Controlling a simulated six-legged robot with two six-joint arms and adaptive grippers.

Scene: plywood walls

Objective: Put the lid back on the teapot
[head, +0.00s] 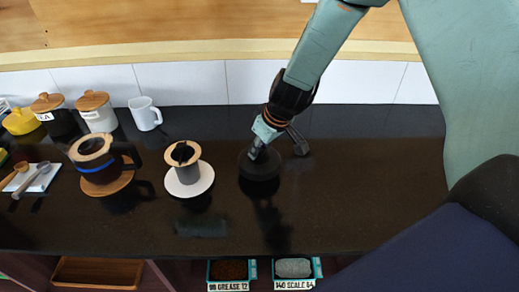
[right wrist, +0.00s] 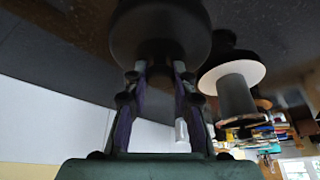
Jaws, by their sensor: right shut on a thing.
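The teapot (head: 84,172), a dark pot with a blue band, pale wooden rim and black handle on its right, stands upright on a round wooden coaster (head: 107,187) at the left of the counter. The lid, a round black disc (head: 259,168), is at mid-counter, well right of the teapot. My right gripper (head: 257,149) is above the lid; in the right wrist view its fingers close around the knob under the broad dark disc (right wrist: 160,32). Whether the lid touches the counter is hard to tell against the black surface. My left gripper is not in view.
A grey cup with a wooden rim (head: 186,155) stands on a white saucer (head: 190,188) between teapot and lid. Wooden-lidded canisters (head: 97,112) and a white mug (head: 145,114) stand behind. Spoons lie on a white tray (head: 41,177) at left. The counter's front middle is clear.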

